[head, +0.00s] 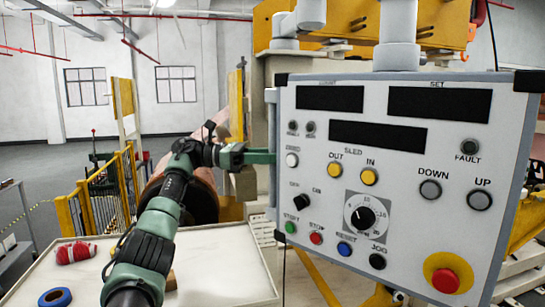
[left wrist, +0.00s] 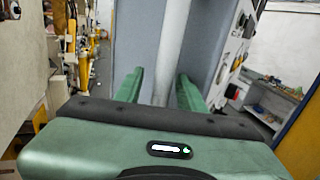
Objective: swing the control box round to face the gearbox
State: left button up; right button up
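The control box (head: 400,150) fills the right half of the head view, its light panel of buttons, dials and dark displays turned toward me and tilted. My left gripper (head: 262,157) reaches its left edge. In the left wrist view, the two green fingers (left wrist: 160,90) stand apart on either side of a pale vertical bar (left wrist: 168,50) along the box's grey side. Gaps show between bar and fingers, so the gripper looks open around it. Contact deeper in is hidden. My right gripper is in neither view. I cannot pick out the gearbox for sure.
A pale tray (head: 230,262) below my left arm holds a red-and-white bundle (head: 76,252) and a blue ring (head: 54,297). A copper roll (head: 200,185) and a yellow railing (head: 100,195) stand behind the arm. Yellow machinery (head: 350,25) is above and behind the box.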

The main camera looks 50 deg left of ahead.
pick_arm(q)
jog(key=v, duration=0.7)
jog(key=shift+s+a, duration=0.2)
jog(key=shift+a, duration=0.15)
jog(key=shift+c, duration=0.2)
